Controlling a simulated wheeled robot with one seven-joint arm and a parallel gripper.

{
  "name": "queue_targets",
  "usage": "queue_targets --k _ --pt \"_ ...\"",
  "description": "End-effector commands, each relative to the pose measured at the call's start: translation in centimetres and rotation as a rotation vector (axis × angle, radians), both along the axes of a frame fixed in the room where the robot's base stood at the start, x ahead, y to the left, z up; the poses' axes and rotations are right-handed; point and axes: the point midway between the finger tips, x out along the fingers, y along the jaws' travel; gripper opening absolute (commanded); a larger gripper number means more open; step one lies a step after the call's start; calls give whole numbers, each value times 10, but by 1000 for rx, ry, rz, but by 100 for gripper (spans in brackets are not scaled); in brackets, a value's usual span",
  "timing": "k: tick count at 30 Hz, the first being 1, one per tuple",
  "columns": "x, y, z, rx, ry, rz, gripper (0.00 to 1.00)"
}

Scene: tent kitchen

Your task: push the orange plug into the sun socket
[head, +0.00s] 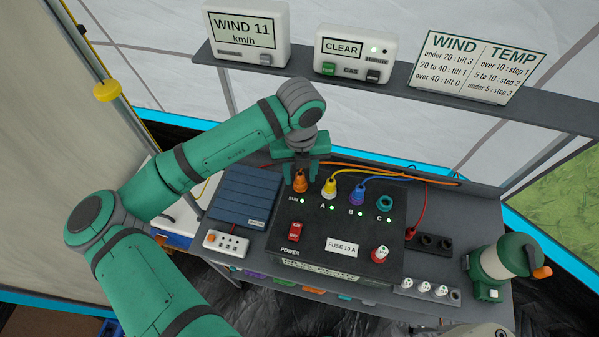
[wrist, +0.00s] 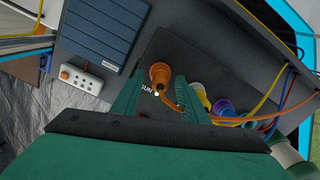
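The orange plug (head: 300,183) stands upright at the SUN position on the black power box (head: 285,222), at the left of the plug row. It covers the sun socket; I cannot tell how deep it sits. A green light shows beside the SUN label. The plug also shows in the wrist view (wrist: 160,74), with its orange cord trailing right. My gripper (head: 300,172) is just above the plug, pointing down. In the wrist view my gripper (wrist: 158,90) has its fingers apart, one on each side of the plug, with gaps between.
A blue ribbed panel (head: 243,194) lies left. A green-and-white lantern-like device (head: 503,260) stands right. A shelf (head: 400,88) hangs above.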

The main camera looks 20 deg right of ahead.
Motion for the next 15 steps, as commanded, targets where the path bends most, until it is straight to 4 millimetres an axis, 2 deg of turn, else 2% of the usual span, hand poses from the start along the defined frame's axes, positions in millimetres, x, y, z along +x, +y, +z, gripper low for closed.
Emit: queue_targets --k 4,7,15 --pt "0 0 4 0 -1 0 40" --pt "1 0 15 -2 -3 -1 40" --pt "0 0 65 -1 -3 0 40"
